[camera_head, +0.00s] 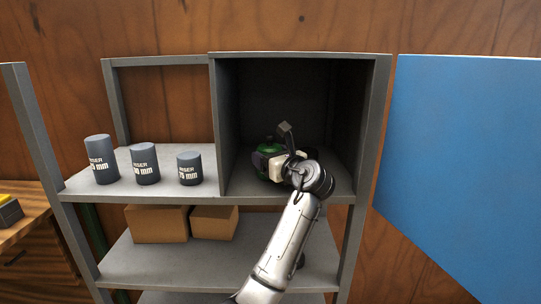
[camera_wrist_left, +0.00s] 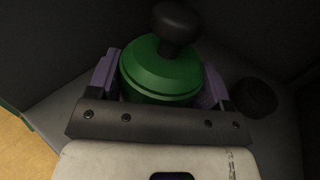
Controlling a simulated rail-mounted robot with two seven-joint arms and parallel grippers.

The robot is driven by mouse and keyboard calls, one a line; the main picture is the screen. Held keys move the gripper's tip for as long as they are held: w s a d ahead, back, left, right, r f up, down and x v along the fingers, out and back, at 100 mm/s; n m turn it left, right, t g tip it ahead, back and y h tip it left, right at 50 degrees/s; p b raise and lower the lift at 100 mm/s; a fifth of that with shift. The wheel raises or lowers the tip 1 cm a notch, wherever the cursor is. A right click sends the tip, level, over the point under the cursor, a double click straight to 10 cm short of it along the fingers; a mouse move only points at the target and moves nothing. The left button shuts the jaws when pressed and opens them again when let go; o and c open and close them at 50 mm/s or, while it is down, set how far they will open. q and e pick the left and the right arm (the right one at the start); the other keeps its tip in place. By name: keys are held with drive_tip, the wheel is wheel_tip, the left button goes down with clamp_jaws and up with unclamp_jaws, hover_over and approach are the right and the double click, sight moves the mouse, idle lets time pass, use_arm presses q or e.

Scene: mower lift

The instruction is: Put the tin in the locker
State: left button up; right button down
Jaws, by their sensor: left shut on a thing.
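The tin is green with a dark round knob on its lid; in the left wrist view the tin (camera_wrist_left: 160,75) sits between the two purple-padded fingers of my left gripper (camera_wrist_left: 160,88). In the head view my left gripper (camera_head: 270,165) reaches inside the open locker (camera_head: 232,120), and only a bit of the green tin (camera_head: 268,146) shows past it. The gripper is shut on the tin. The tin looks upright, at or close to the locker floor; whether it touches the floor is hidden. My right gripper is not in view.
The blue locker door (camera_head: 462,150) stands open at the right. Several grey cylinders, one of them here (camera_head: 145,163), stand on the shelf left of the locker. Cardboard boxes (camera_head: 157,224) sit on the shelf below. A dark round object (camera_wrist_left: 256,97) lies right of the tin.

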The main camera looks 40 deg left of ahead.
use_arm(q)
drive_tip(key=shift+f, duration=0.1)
idle(0.3)
drive_tip(key=o, duration=1.3)
drive_tip(key=shift+f, duration=0.2)
drive_tip(key=shift+r, duration=0.15)
drive_tip(key=b+v, duration=0.4)
drive_tip(key=v, duration=0.6)
drive_tip(key=shift+s+d, duration=0.1)
drive_tip(key=shift+d, duration=0.15)
drive_tip(key=shift+s+d+b, duration=0.2)
drive_tip(key=shift+d+b, duration=0.1)
drive_tip(key=shift+d, duration=0.4)
